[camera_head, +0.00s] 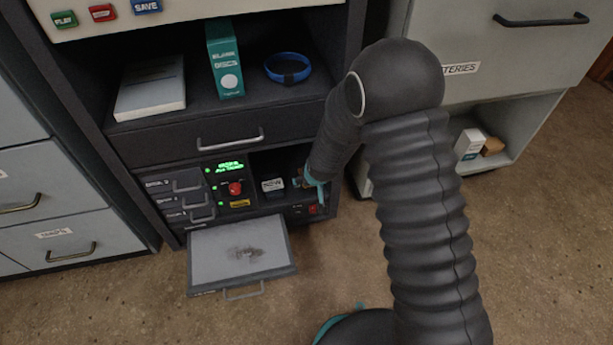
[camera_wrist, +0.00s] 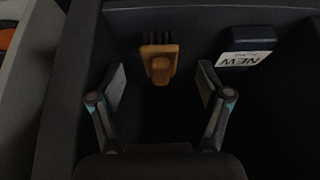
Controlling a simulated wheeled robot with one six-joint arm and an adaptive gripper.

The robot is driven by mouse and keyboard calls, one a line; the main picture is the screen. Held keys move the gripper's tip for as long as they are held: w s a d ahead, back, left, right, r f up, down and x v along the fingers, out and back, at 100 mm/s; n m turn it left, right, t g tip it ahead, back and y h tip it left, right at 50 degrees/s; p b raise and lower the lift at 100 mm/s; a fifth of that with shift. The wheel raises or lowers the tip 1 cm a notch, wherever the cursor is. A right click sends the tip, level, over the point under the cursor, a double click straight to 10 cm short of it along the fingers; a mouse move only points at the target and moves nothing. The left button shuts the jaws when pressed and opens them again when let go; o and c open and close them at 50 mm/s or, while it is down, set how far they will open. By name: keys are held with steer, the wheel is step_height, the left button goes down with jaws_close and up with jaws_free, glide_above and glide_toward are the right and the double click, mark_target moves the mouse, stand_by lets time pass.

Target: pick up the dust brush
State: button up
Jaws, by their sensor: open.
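The dust brush (camera_wrist: 159,65) shows in the wrist view as a small orange-brown block with dark bristles at its far end. It lies in a dark open compartment. My gripper (camera_wrist: 161,80) is open, with one finger on each side of the brush's near end and a gap on both sides. Nothing is held. In the head view my gripper (camera_head: 313,183) reaches into the compartment at the lower right of the console, and the brush is mostly hidden there.
A box marked NEW (camera_wrist: 245,58) sits beside the brush in the same compartment; it also shows in the head view (camera_head: 272,185). Compartment walls are close around my gripper. A pulled-out drawer (camera_head: 215,265) with grey dust stands low at the left. Shelf items are above.

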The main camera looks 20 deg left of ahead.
steer(key=shift+w+a+r+p, duration=0.1)
steer(key=shift+w+a+p, duration=0.25)
steer(key=shift+w, duration=0.25)
steer(key=shift+w+a+p, duration=0.2)
steer(key=shift+w+a, duration=0.15)
steer(key=shift+w, duration=0.2)
steer(key=b+x, duration=0.1)
steer(key=x, duration=0.4)
steer(key=shift+s, duration=0.1)
steer(key=c, duration=1.4)
steer(key=shift+r, duration=0.25)
steer(key=shift+s+d+f, duration=0.15)
steer(key=shift+s+d, duration=0.05)
steer(key=s+d+b, duration=0.2)
steer(key=s+d, duration=0.7)
steer(key=s, duration=0.6)
